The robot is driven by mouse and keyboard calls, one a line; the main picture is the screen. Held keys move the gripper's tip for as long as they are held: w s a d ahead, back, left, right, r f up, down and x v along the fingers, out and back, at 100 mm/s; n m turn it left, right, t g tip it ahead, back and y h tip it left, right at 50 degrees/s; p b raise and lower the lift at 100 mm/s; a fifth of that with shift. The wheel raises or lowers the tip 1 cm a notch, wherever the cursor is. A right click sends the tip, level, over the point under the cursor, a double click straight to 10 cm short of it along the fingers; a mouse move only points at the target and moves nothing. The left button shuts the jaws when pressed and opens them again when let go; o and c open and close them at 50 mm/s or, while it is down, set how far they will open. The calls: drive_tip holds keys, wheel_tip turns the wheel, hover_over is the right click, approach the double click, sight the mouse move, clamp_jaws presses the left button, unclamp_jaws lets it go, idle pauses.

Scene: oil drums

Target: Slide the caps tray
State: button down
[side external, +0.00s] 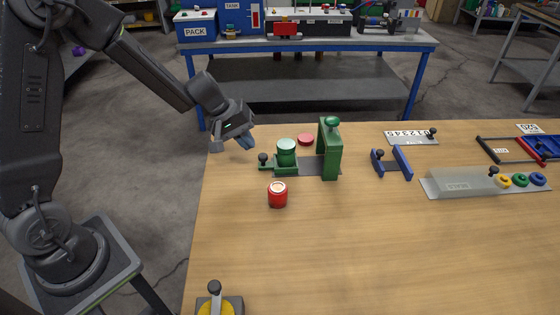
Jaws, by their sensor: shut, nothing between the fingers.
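My gripper (246,142) is shut and empty. It hangs above the far left edge of the table, left of the green press.
A green press (330,150) holds a green drum (286,153). A red drum (278,195) stands in front; a red disc (306,139) lies behind. A blue bracket (391,163), a number plate (410,137) and a grey seals holder (462,183) stand right. The front middle is clear.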

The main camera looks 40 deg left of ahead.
sight(285, 154)
drive_tip(key=shift+f, duration=2.5)
drive_tip(key=shift+w, duration=0.1)
drive_tip(key=shift+w+d, duration=4)
drive_tip(key=shift+d, duration=0.1)
drive_tip(key=shift+s+a, duration=0.7)
drive_tip(key=shift+r, duration=0.1)
drive_tip(key=shift+r, duration=3.95)
